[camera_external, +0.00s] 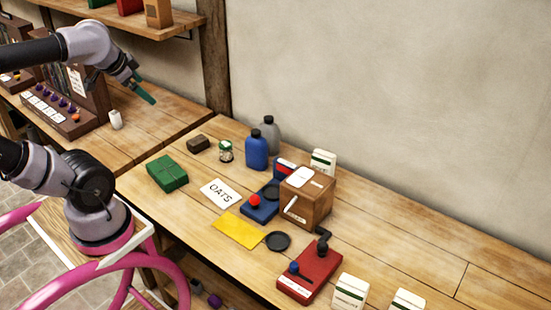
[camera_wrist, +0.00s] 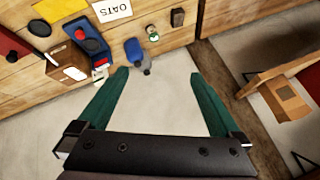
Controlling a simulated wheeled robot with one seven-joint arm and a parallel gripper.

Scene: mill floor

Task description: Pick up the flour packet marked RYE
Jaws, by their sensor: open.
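Three white packets with green bands stand on the workbench in the external view. One packet (camera_external: 323,161) is behind the wooden box, and two more, a left one (camera_external: 350,291) and a right one (camera_external: 407,301), are at the front edge of the picture. Their lettering is too small for me to read, so I cannot tell which is RYE. My gripper (camera_external: 146,94) is open and empty, high over the left bench and well away from the packets. Its green fingers are spread apart in the wrist view (camera_wrist: 163,75), with bare wall between them.
A wooden box (camera_external: 306,199), blue bottle (camera_external: 256,150), grey bottle (camera_external: 270,135), red device (camera_external: 310,272) and green block (camera_external: 167,173) stand on the bench. An OATS card (camera_external: 220,192) and yellow sheet (camera_external: 239,230) lie flat. A shelf (camera_external: 135,32) hangs upper left.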

